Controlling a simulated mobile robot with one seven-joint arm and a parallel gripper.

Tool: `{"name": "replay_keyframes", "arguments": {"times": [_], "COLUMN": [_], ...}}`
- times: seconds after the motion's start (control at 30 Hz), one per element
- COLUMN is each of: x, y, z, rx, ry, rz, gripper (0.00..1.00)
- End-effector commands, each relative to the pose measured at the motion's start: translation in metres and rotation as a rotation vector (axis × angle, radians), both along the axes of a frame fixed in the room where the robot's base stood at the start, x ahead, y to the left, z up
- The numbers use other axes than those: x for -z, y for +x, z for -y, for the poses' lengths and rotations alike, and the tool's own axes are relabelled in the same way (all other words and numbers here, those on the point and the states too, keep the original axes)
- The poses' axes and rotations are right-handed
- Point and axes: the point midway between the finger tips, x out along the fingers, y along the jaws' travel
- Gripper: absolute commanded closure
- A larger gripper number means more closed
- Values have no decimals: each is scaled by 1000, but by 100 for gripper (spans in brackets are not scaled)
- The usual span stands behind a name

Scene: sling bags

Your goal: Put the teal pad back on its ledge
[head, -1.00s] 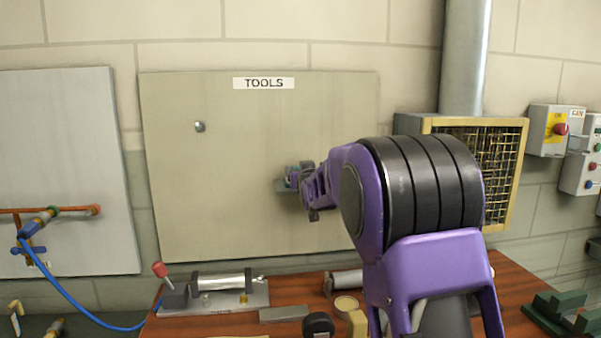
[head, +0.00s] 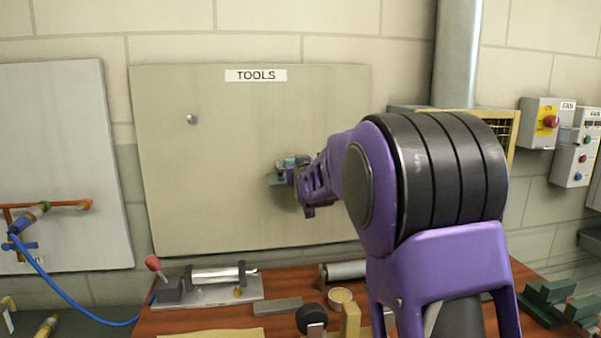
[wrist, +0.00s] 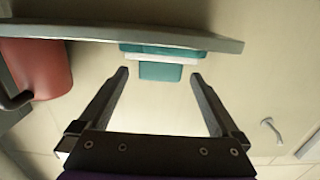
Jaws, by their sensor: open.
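The teal pad (wrist: 161,71), with a white band across it, is at the grey ledge (wrist: 60,30) in the wrist view and appears to rest against it. In the head view the pad (head: 290,162) shows small just above the ledge (head: 276,182) on the tools board, partly hidden by my gripper (head: 297,175). My gripper (wrist: 158,74) is open. Its two fingertips are apart, one toward each side of the pad, with visible gaps between them and the pad.
The wooden bench (head: 200,318) below carries several tools and blocks.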

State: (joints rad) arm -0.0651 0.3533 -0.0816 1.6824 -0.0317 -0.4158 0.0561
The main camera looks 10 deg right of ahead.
Motion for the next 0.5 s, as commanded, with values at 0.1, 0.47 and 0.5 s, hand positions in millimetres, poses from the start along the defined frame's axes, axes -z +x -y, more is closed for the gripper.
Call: {"name": "replay_keyframes", "arguments": {"times": [0.1, 0.47, 0.5], "x": [-1, -4, -4], "y": [-26, -83, -86], "z": [0, 0, 0], "rx": [0, 0, 0], "ry": [1, 1, 1], "rz": [1, 0, 0], "gripper": [1, 1, 1]}}
